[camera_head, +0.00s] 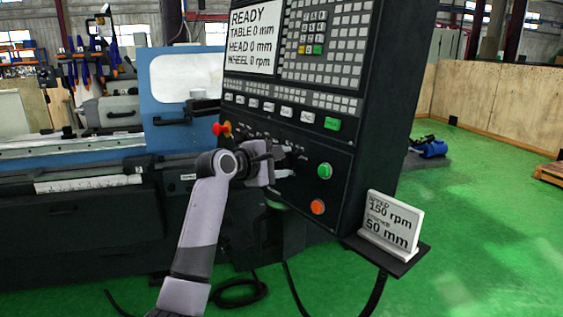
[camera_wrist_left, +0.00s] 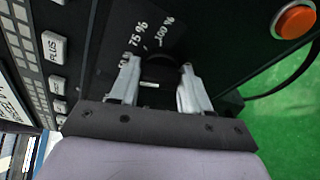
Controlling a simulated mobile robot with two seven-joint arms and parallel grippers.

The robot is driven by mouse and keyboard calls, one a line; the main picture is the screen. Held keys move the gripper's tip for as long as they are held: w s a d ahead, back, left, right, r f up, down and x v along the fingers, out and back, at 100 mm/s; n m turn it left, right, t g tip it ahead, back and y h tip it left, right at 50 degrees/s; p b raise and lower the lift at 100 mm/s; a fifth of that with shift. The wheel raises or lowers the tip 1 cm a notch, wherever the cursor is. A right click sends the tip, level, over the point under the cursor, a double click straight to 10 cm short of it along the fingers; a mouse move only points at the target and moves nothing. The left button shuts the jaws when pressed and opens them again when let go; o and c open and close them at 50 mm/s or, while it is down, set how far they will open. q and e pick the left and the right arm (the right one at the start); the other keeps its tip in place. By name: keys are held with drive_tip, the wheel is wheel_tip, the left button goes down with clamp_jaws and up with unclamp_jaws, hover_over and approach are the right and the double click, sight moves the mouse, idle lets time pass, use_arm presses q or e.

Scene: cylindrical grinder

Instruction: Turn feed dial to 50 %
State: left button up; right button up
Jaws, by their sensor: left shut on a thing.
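The feed dial (camera_wrist_left: 165,70) is a dark round knob on the black control panel, with a short white mark on it. In the left wrist view the labels 75 % and 100 % show beside it, and a further label is partly covered by a finger. My left gripper (camera_wrist_left: 158,88) is shut on the dial, with one grey finger on each side. In the head view my left gripper (camera_head: 283,168) is at the panel's lower part, and it hides most of the dial. My right gripper is not in view.
A green button (camera_head: 324,171) and an orange button (camera_head: 318,207) sit right of the dial. A red knob (camera_head: 222,128) is up left. The screen (camera_head: 254,38) reads READY. A sign (camera_head: 390,222) stands on a small shelf. Green floor lies open at right.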

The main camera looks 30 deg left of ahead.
use_arm(q)
drive_tip(key=o, duration=1)
drive_tip(key=shift+s, duration=0.1)
drive_tip(key=shift+b+v, duration=0.55)
drive_tip(key=shift+v, duration=2.95)
drive_tip(key=s+d+f+m+g, duration=0.1)
drive_tip(key=s+d+f+m, duration=0.2)
drive_tip(key=f, duration=0.6)
drive_tip(key=s+d+f+m+g+y, duration=0.15)
drive_tip(key=f+m, duration=0.25)
drive_tip(key=f, duration=0.5)
drive_tip(key=s+d+f+m, duration=0.2)
drive_tip(key=d+f+m, duration=0.15)
drive_tip(key=f, duration=0.55)
drive_tip(key=s+d+f+m, duration=0.3)
drive_tip(key=s+f+m, duration=0.1)
drive_tip(key=s, duration=0.3)
drive_tip(key=s+d+f+m+g+h, duration=0.1)
drive_tip(key=s+d+f+m, duration=0.3)
drive_tip(key=s+f, duration=0.2)
drive_tip(key=s+d+f+m+g+h, duration=0.1)
drive_tip(key=s+d+f+m, duration=0.3)
drive_tip(key=s, duration=0.3)
drive_tip(key=shift+s+d+f, duration=0.25)
drive_tip(key=shift+s+f, duration=0.05)
drive_tip(key=shift+f, duration=0.35)
